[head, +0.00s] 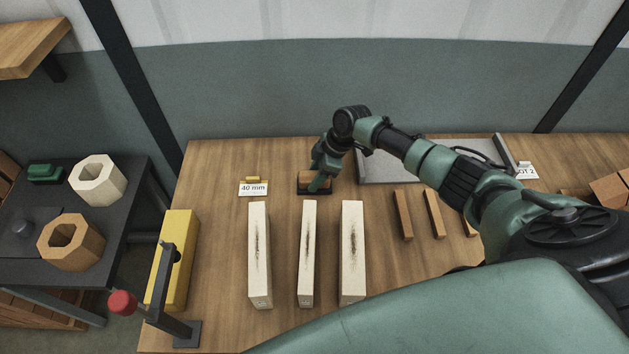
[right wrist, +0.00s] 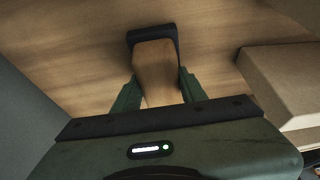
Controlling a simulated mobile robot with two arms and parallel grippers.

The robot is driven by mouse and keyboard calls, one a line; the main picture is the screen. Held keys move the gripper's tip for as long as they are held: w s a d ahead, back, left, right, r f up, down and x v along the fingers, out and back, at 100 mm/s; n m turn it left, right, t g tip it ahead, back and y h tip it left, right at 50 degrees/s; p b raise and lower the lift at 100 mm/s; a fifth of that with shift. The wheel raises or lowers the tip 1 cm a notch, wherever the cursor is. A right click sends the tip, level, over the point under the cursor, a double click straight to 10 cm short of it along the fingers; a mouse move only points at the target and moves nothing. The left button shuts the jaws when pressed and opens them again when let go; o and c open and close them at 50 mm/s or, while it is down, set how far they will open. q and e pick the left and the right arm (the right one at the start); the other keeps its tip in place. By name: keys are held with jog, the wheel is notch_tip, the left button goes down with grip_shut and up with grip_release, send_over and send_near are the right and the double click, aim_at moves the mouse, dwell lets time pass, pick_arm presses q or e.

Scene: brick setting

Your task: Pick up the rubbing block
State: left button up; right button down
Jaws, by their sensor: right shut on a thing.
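The rubbing block (head: 311,176) is a wooden block on a dark base, at the back middle of the table (head: 215,215). In the right wrist view its wooden part (right wrist: 157,72) sits between the two green fingers, with a dark end piece (right wrist: 152,34) beyond. My right gripper (head: 320,182) is shut on the block, reaching it from above. In the right wrist view the gripper (right wrist: 156,92) has one finger on each side of the wood. The block appears at table level; whether it touches the table is hard to tell. My left gripper is not in view.
Three pale bars (head: 307,252) with dark smudges stand in front of the block. A "40 mm" card (head: 253,188) is to its left. A grey tray (head: 385,167) and several brown strips (head: 403,214) are right. A yellow block (head: 172,260) and red-knobbed lever (head: 122,302) edge the left.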

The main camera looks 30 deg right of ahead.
aim_at(314, 175)
jog(key=shift+r, duration=0.1)
notch_tip(314, 175, up, 20)
jog(key=b, duration=0.3)
jog(key=shift+b, duration=0.3)
